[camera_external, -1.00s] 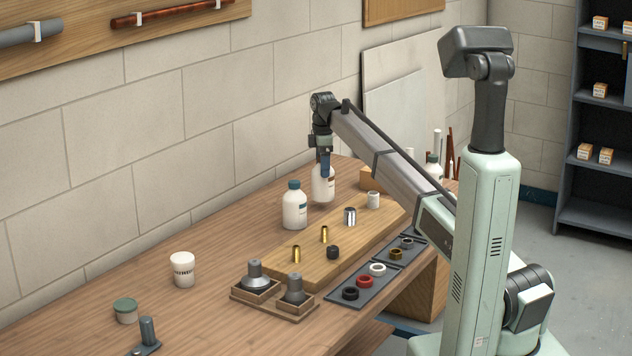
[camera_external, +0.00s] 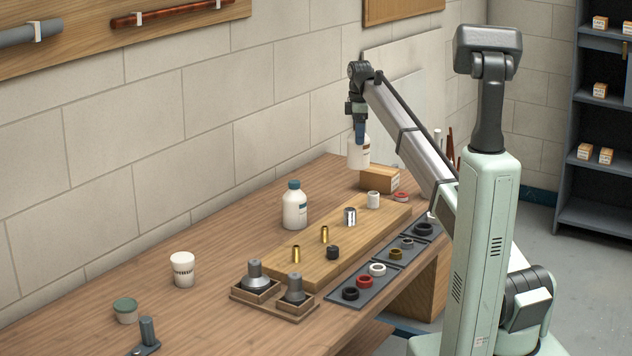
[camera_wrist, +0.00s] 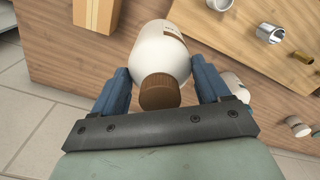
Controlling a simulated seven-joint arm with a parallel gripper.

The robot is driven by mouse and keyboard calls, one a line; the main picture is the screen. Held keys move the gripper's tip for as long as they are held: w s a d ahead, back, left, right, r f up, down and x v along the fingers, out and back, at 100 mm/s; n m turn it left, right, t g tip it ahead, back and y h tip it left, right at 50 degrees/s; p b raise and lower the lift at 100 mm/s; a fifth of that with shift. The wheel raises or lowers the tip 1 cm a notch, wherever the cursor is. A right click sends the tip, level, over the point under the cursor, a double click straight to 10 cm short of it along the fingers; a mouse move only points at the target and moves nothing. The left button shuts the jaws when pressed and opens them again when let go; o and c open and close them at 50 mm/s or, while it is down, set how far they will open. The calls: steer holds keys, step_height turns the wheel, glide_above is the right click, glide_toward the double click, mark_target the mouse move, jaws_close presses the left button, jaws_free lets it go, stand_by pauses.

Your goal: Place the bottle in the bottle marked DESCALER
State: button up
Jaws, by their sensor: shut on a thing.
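My gripper (camera_external: 360,132) is shut on a white bottle (camera_external: 358,153), held in the air above the far end of the bench. In the wrist view this bottle (camera_wrist: 160,52) has a brown cap (camera_wrist: 160,92) and sits between the blue fingers; its label is turned mostly away. Part of another white bottle (camera_wrist: 232,82) shows beside the right finger in the wrist view. I cannot read DESCALER on any label.
A cardboard-coloured box (camera_external: 378,182) stands below the held bottle. A wooden board (camera_external: 345,240) carries brass and metal fittings, with dark trays (camera_external: 362,286) of rings in front. A white cup (camera_external: 183,270) stands at left. The bench's left middle is clear.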

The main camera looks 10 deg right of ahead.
steer(key=d+r+m, duration=0.1)
steer(key=d+r, duration=0.5)
steer(key=d, duration=0.7)
steer(key=d+r+m, duration=0.1)
steer(key=d+r, duration=0.5)
steer(key=d, duration=0.7)
step_height(320, 180, down, 10)
steer(key=s+n, duration=0.1)
steer(key=n, duration=0.3)
steer(key=shift+r, duration=0.25)
steer(key=shift+f, duration=0.1)
steer(key=o, duration=1.8)
step_height(320, 180, up, 12)
steer(key=shift+r, duration=0.1)
